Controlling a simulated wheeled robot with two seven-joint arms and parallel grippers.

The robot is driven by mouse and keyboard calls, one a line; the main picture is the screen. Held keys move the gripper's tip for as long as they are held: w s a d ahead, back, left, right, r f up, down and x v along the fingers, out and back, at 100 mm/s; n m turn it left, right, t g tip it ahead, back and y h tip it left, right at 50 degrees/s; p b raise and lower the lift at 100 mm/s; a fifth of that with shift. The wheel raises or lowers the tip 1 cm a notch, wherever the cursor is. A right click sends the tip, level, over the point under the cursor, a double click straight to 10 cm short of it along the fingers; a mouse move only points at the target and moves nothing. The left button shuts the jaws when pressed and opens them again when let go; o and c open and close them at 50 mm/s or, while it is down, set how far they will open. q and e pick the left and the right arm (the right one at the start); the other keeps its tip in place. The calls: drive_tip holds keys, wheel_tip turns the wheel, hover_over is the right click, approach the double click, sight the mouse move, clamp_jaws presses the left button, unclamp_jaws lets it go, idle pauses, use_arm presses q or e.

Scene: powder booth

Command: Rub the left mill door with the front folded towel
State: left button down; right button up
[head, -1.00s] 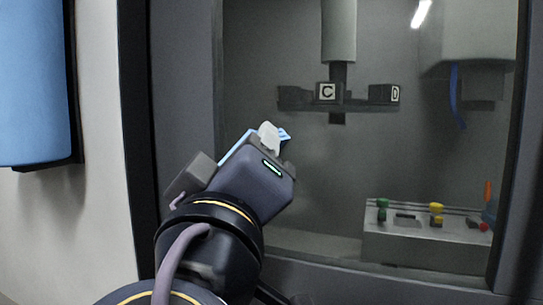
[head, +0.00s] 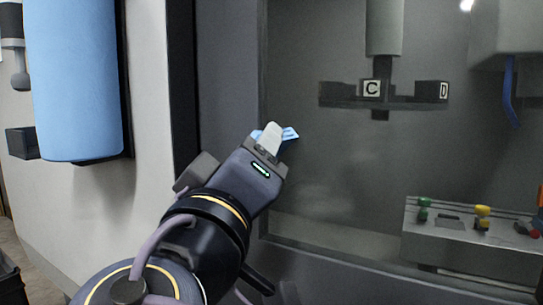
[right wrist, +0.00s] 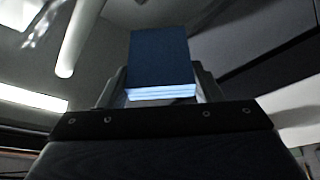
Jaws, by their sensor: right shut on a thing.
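The mill door (head: 340,190) is a large glass pane in a dark grey frame, and it fills the middle and right of the head view. My right gripper (head: 270,138) is shut on a blue folded towel (head: 291,134), at the door's left edge, where glass meets frame. In the right wrist view the towel (right wrist: 160,62) stands out between the fingers, with its pale folded layers facing the camera. The gripper hides part of the towel in the head view, and I cannot tell if the towel touches the door. My left gripper is not in view.
Behind the glass are a tool carrier with lettered blocks (head: 372,89) and a grey fixture (head: 470,235) with coloured knobs. A blue cylinder (head: 75,80) is mounted on the pale wall at left. A dark bin (head: 8,280) shows at the lower left.

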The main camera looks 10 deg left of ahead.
drive_tip(key=shift+s+a, duration=0.35)
drive_tip(key=shift+s, duration=0.55)
drive_tip(key=shift+s+a, duration=0.35)
drive_tip(key=shift+s, duration=0.6)
drive_tip(key=shift+s+a, duration=0.35)
drive_tip(key=shift+s, duration=0.55)
drive_tip(key=s, duration=0.1)
drive_tip(key=s+a, duration=0.1)
drive_tip(key=s, duration=0.1)
drive_tip(key=shift+p, duration=0.3)
